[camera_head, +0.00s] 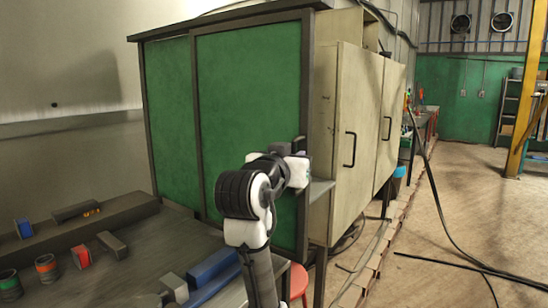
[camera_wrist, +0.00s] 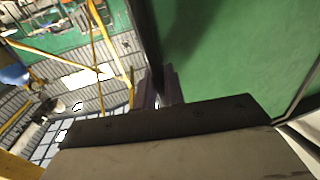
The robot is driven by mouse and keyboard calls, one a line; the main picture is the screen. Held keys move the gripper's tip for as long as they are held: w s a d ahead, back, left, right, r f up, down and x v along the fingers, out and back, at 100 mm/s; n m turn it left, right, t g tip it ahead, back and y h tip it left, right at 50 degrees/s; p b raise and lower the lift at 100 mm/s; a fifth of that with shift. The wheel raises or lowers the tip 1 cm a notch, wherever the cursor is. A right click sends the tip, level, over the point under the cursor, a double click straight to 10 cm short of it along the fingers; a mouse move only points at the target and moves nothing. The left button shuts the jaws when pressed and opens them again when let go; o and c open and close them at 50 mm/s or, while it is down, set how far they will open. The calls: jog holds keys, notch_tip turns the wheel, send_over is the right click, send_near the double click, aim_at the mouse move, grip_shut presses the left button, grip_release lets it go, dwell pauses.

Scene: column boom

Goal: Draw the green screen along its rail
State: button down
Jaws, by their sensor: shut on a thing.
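The green screen (camera_head: 248,95) is a tall dark-framed panel at the front of the cabinet, right of a second green panel (camera_head: 171,110). It also fills the upper right of the wrist view (camera_wrist: 240,45). My gripper (camera_head: 300,147) is at the screen's right edge, about halfway up. In the wrist view the two dark fingers (camera_wrist: 160,88) close on the screen's dark edge. The hold itself is mostly hidden, and I cannot tell whether it is a handle or the frame. The dark top rail (camera_head: 225,19) runs above both panels.
Beige cabinet doors (camera_head: 358,110) with dark handles stand to the right. A small grey ledge (camera_head: 321,188) juts out below my gripper. A grey bench (camera_head: 120,262) with several small parts is at the lower left. A red stool (camera_head: 298,280) stands below. Cables cross the open floor (camera_head: 470,215) at right.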

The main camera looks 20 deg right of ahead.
jog(key=shift+s+d, duration=0.3)
jog(key=shift+s, duration=0.1)
jog(key=c, duration=1.6)
grip_release()
jog(key=shift+c, duration=0.2)
jog(key=b+v, duration=0.2)
jog(key=v, duration=1.1)
jog(key=shift+s+a, duration=0.3)
